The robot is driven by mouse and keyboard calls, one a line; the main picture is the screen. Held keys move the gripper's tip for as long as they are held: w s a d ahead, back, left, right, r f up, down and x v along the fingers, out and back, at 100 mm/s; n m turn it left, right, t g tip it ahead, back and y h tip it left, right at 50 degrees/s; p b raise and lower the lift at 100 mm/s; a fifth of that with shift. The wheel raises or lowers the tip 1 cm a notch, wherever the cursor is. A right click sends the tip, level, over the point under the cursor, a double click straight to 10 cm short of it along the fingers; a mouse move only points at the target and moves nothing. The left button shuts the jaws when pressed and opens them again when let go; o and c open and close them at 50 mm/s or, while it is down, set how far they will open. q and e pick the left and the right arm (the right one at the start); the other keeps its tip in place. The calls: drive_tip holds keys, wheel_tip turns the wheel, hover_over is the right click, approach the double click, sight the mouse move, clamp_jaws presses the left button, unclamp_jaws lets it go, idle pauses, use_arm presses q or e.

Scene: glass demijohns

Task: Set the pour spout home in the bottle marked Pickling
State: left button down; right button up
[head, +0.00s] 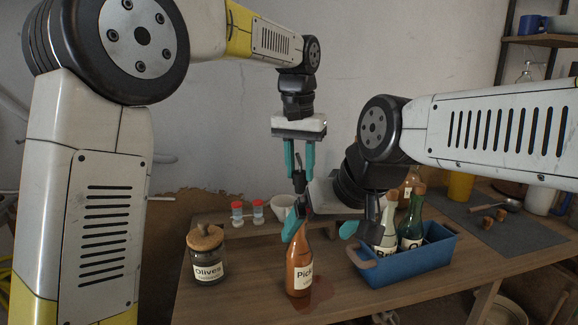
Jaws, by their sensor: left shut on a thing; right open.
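The brown bottle (299,262) stands upright near the table's front; its label reads "Pick", the rest turned out of sight. My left gripper (299,172) points down above it, its teal fingers shut on the dark pour spout (299,184). The spout is upright, roughly over the bottle's neck. The bottle's mouth is partly hidden, so I cannot tell whether spout and bottle touch. My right gripper (321,232) is open, low beside the bottle's neck; one teal finger is at the neck's left, the other farther right near the blue crate.
A blue crate (412,270) with several bottles stands close at the right. A corked Olives jar (207,255) stands at the left. Small red-and-white jars (247,211) and a white cup (283,207) are behind. A reddish wet patch (320,292) lies by the bottle's base.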

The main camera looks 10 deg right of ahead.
sight(299, 193)
use_arm(q)
drive_tip(key=shift+f, duration=2.35)
drive_tip(key=c, duration=1.7)
unclamp_jaws()
drive_tip(key=shift+c, duration=0.2)
clamp_jaws()
drive_tip(key=shift+f, duration=1.8)
drive_tip(key=o, duration=0.8)
unclamp_jaws()
drive_tip(key=shift+r, duration=0.1)
drive_tip(key=shift+s+a+r, duration=0.15)
drive_tip(key=shift+s+r, duration=0.05)
drive_tip(key=shift+r, duration=1.3)
drive_tip(key=shift+s+a+r, duration=0.1)
drive_tip(key=shift+s+r, duration=0.05)
drive_tip(key=shift+r, duration=1.3)
